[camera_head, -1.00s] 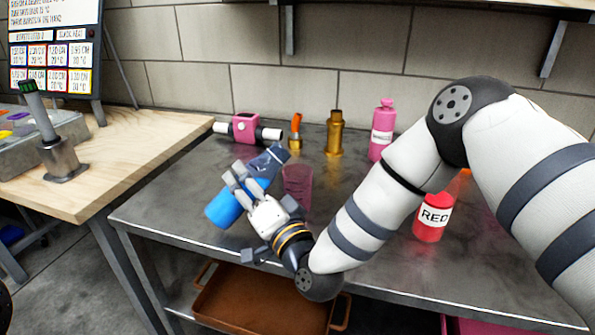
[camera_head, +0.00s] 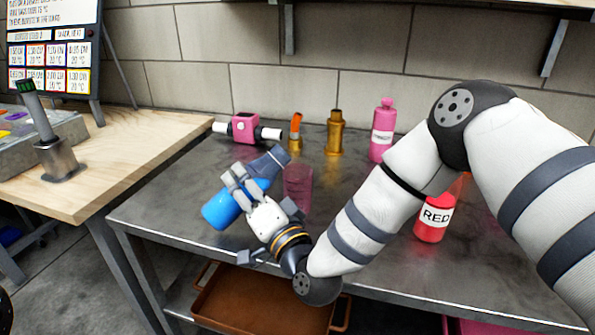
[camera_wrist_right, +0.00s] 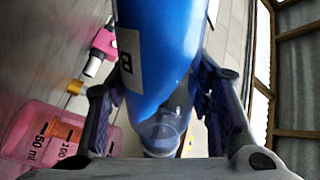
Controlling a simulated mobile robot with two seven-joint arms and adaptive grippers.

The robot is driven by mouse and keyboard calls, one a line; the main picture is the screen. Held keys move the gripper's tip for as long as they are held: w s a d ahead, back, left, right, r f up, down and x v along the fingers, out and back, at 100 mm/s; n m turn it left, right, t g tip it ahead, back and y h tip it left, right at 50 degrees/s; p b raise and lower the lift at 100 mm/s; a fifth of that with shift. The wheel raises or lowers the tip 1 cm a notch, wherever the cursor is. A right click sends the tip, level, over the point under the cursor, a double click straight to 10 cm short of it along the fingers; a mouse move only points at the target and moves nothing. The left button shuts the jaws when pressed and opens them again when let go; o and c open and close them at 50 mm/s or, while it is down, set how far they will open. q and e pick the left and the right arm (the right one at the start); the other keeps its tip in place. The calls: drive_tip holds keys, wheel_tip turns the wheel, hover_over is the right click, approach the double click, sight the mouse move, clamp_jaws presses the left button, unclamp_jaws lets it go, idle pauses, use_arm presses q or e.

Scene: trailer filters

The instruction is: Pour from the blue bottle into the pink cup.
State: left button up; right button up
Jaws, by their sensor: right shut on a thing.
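The blue bottle (camera_head: 220,210) is held tilted above the table's front left part. My right gripper (camera_head: 248,180) is shut on it, with fingers on both sides. The pink cup (camera_head: 298,187) stands upright on the table just right of the bottle and gripper. In the right wrist view the translucent cup (camera_wrist_right: 40,135) with volume marks shows at lower left. Whether liquid is flowing cannot be seen. My left gripper is not in view.
Behind stand a pink device with white ends (camera_head: 244,127), an orange-topped item (camera_head: 295,133), a gold bottle (camera_head: 334,135) and a pink bottle (camera_head: 382,133). A red bottle (camera_head: 433,220) stands right, beside my arm. A brown tray (camera_head: 260,300) lies below the tabletop.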

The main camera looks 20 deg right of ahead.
drive_tip(key=shift+r, duration=0.35)
drive_tip(key=shift+f, duration=0.2)
drive_tip(key=shift+r, duration=0.2)
drive_tip(key=shift+f, duration=0.1)
drive_tip(key=shift+r+m, duration=0.2)
drive_tip(key=shift+m, duration=0.1)
drive_tip(key=shift+a+f, duration=0.1)
drive_tip(key=shift+a+r+m, duration=0.1)
drive_tip(key=shift+r+m, duration=0.3)
drive_tip(key=shift+m, duration=0.2)
idle(0.3)
drive_tip(key=shift+a+f+m+t+h+b, duration=0.15)
drive_tip(key=shift+m+t+h+b, duration=0.15)
drive_tip(key=shift+m+b, duration=0.5)
idle(1.7)
drive_tip(key=shift+d+r+m+h+p, duration=0.2)
drive_tip(key=shift+r+m+p, duration=0.1)
drive_tip(key=shift+r+m, duration=0.3)
drive_tip(key=shift+d+r+m+h+p, duration=0.1)
drive_tip(key=shift+d+r+m+p, duration=0.25)
drive_tip(key=shift+m, duration=0.45)
idle(2.0)
